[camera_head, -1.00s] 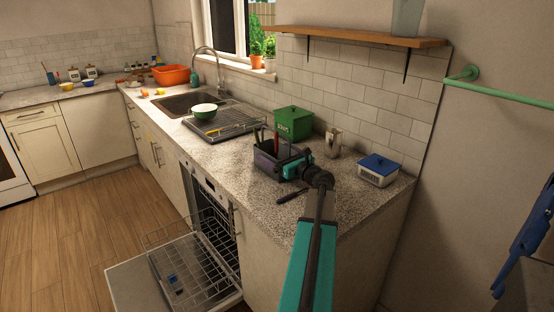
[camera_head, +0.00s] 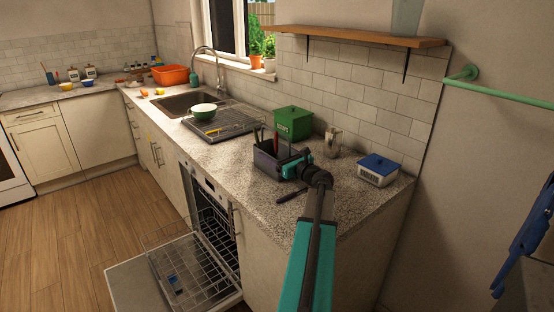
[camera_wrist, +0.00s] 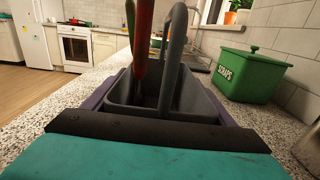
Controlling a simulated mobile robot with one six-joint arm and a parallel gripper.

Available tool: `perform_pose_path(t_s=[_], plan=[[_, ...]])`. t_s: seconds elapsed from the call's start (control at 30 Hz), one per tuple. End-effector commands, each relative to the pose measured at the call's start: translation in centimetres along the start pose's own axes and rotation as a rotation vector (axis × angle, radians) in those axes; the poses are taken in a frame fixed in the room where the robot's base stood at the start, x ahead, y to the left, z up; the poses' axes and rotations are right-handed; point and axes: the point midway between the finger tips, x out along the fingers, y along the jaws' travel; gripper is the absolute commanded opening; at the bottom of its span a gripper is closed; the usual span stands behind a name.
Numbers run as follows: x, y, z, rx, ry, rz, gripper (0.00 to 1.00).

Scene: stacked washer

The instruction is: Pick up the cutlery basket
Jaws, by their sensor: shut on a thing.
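A green scraps bin (camera_head: 293,123) stands behind the basket, with a metal canister (camera_head: 333,141) and a blue-lidded white box (camera_head: 378,170) to the right. The dishwasher door (camera_head: 165,281) is open below. A drying rack (camera_head: 222,122) is left.

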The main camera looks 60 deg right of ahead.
Motion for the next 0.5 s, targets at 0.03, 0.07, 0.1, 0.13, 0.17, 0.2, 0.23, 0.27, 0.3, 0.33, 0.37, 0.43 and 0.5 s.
perform_pose_path(t_s=[0.03,0.07,0.1,0.13,0.17,0.2,0.23,0.27,0.3,0.33,0.37,0.43,0.5], plan=[[0.0,0.0,0.0,0.000,-0.001,0.000,0.52],[0.0,0.0,0.1,0.000,-0.001,0.000,0.52],[0.0,0.0,0.1,0.000,-0.001,0.000,0.52],[0.0,0.0,0.1,0.000,-0.001,0.000,0.52],[0.0,0.0,0.1,0.000,-0.001,0.000,0.52],[0.0,0.0,0.2,0.000,-0.001,0.000,0.52],[0.0,0.0,0.3,0.000,-0.001,0.000,0.52],[0.0,0.0,0.4,0.000,-0.001,0.000,0.52],[0.0,0.0,0.5,0.000,-0.001,0.000,0.52],[0.0,0.0,0.6,0.000,-0.001,0.000,0.52],[0.0,0.0,0.8,0.000,-0.001,0.000,0.52],[0.0,0.0,1.2,0.000,-0.001,0.001,0.52],[0.0,0.0,1.8,0.001,-0.001,0.001,0.52]])
